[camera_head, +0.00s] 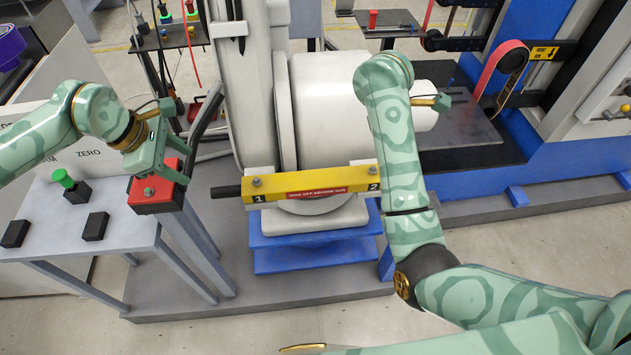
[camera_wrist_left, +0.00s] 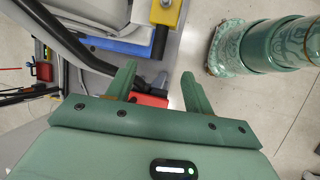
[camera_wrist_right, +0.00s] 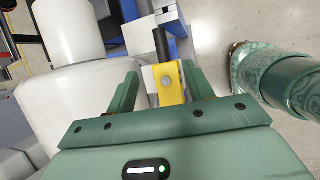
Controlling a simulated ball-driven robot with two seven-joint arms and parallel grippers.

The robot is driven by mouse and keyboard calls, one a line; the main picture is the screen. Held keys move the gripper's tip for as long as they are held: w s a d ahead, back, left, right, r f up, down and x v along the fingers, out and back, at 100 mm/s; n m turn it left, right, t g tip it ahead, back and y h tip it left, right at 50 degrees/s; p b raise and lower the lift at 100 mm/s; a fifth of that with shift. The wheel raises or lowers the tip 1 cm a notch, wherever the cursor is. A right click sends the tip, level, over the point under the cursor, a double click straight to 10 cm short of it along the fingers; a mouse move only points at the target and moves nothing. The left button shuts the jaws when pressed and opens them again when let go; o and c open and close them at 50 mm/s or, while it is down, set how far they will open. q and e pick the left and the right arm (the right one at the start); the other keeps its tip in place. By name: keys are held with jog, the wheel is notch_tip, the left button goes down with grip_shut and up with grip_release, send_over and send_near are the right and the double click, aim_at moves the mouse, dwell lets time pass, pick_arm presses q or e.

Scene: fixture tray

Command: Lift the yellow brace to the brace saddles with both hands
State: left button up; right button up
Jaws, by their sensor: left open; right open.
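The yellow brace (camera_head: 312,188) spans the front of the white machine, with a red label in its middle and a bolt at each end marked 1 and 2. A black handle (camera_head: 226,191) sticks out of its left end. Pale blocks, perhaps the saddles (camera_head: 362,164), show behind its ends; I cannot tell whether they touch it. My left gripper (camera_head: 160,176) is open and empty over the red box, left of the brace. My right gripper (camera_wrist_right: 160,70) is open, with the brace's yellow end (camera_wrist_right: 170,88) in view between its fingers; my right arm hides it in the head view.
The red box (camera_head: 152,198) sits at the right edge of a grey table (camera_head: 60,225), which also carries a green button (camera_head: 64,178) and black blocks. The white drum (camera_head: 330,95) stands behind the brace. A blue machine (camera_head: 540,170) is at right.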

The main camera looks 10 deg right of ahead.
aim_at(229, 187)
pick_arm(q)
jog(key=x, duration=1.6)
jog(key=shift+s, duration=0.1)
pick_arm(e)
jog(key=x, duration=1.6)
jog(key=shift+s+f, duration=0.1)
pick_arm(q)
grip_shut()
pick_arm(e)
grip_shut()
pick_arm(q)
jog(key=shift+w+d+r, duration=0.1)
jog(key=shift+w+r, duration=0.2)
pick_arm(e)
jog(key=shift+w+r, duration=0.2)
jog(key=shift+r, duration=0.05)
